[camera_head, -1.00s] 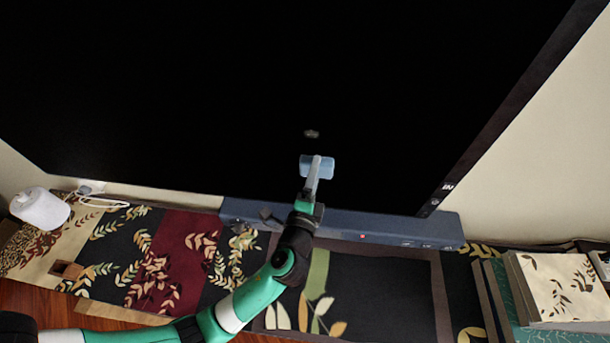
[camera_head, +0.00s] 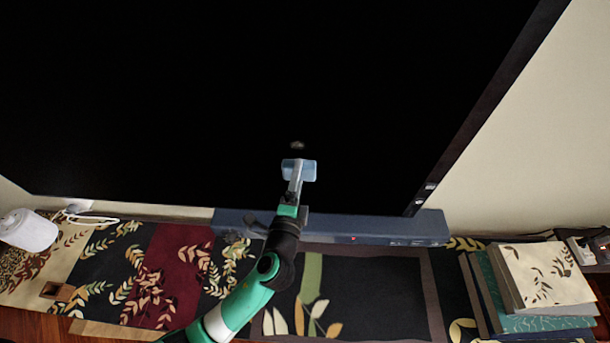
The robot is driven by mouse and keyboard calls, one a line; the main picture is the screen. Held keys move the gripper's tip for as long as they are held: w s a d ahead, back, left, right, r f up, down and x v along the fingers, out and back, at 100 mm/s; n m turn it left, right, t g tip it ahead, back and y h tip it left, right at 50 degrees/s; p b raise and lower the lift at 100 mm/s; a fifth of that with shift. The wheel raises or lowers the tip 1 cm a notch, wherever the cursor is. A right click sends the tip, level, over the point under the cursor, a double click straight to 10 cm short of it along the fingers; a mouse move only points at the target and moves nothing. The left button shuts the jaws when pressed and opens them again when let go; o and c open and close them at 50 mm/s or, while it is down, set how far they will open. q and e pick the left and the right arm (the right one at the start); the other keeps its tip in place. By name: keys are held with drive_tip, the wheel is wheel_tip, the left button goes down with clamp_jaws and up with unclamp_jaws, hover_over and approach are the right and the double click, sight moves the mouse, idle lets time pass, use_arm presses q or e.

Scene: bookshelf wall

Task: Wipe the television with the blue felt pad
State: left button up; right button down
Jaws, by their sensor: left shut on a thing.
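The television (camera_head: 150,100) is a large black screen filling the upper part of the view. The blue felt pad (camera_head: 308,171) is a small light-blue block in front of its lower middle. My left gripper (camera_head: 297,178) is shut on the pad, with its arm rising from below. A small grey spot (camera_head: 297,146) shows on the dark screen just above the pad; I cannot tell if it is a mark or a reflection. Whether the pad touches the screen is unclear. My right gripper is not in view.
A blue-grey soundbar (camera_head: 385,231) lies along the television's lower edge, behind my arm. A stack of books (camera_head: 545,275) stands at the right. A white rounded object (camera_head: 28,231) is at the far left. A patterned leaf cloth (camera_head: 170,265) covers the surface.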

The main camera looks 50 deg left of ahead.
sight(268, 164)
use_arm(q)
drive_tip(key=shift+s+a+r+p, duration=0.1)
drive_tip(key=shift+s+a+p, duration=0.9)
drive_tip(key=shift+s+a, duration=1.15)
drive_tip(key=shift+s+a+p, duration=0.35)
drive_tip(key=shift+s+a, duration=0.35)
drive_tip(key=shift+a, duration=0.25)
drive_tip(key=shift+s+a+p, duration=0.65)
drive_tip(key=shift+s+a, duration=0.35)
drive_tip(key=shift+a, duration=0.05)
drive_tip(key=shift+s+a, duration=0.2)
